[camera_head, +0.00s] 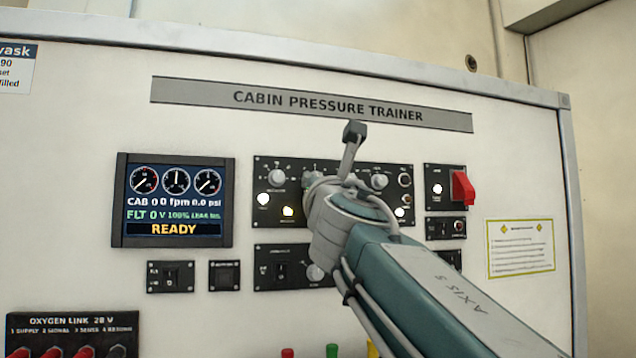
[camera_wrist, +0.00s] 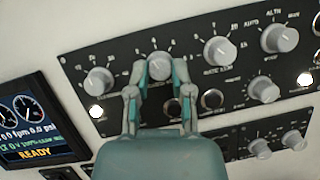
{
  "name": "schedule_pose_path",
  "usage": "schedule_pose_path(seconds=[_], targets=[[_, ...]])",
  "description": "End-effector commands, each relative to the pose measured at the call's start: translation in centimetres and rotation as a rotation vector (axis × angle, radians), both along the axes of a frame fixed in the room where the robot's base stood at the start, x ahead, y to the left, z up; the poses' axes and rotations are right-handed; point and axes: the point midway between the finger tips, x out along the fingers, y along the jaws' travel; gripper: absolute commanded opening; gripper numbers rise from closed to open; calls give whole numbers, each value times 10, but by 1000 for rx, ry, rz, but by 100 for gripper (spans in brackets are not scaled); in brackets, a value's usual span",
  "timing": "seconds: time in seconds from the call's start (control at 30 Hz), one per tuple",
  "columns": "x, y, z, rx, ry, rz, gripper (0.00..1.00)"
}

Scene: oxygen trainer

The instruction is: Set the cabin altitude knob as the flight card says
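The knob row is on the black upper panel (camera_wrist: 105,50) in the wrist view. My gripper (camera_wrist: 160,72) has its two fingers on either side of the second knob from the left (camera_wrist: 159,68). The fingers look spread, with small gaps beside the knob; I cannot tell whether either touches it. That knob's name is hidden or too small to read. In the head view my gripper (camera_head: 315,178) is at the same panel (camera_head: 335,162) and hides part of it. A white card (camera_head: 15,65) is cut off at the upper left, showing "vask", "90", "set" and "filled".
Other knobs stand close by, to the left (camera_wrist: 98,80) and right (camera_wrist: 222,52). The display (camera_head: 173,200) reads READY, with CAB 0 and FLT 0. A red guarded switch (camera_head: 463,188) and a yellow-edged notice (camera_head: 520,248) are to the right.

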Motion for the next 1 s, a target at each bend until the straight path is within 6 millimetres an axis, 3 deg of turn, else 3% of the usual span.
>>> schedule_pose_path(seconds=[0.27, 0.6, 0.97, 1.0], targets=[[0, 1, 0, 40, 12, -2, 0], [0, 3, 1, 352, 101, -1, 0], [0, 3, 0, 379, 111, -1, 0], [0, 3, 0, 379, 111, -1, 46]])
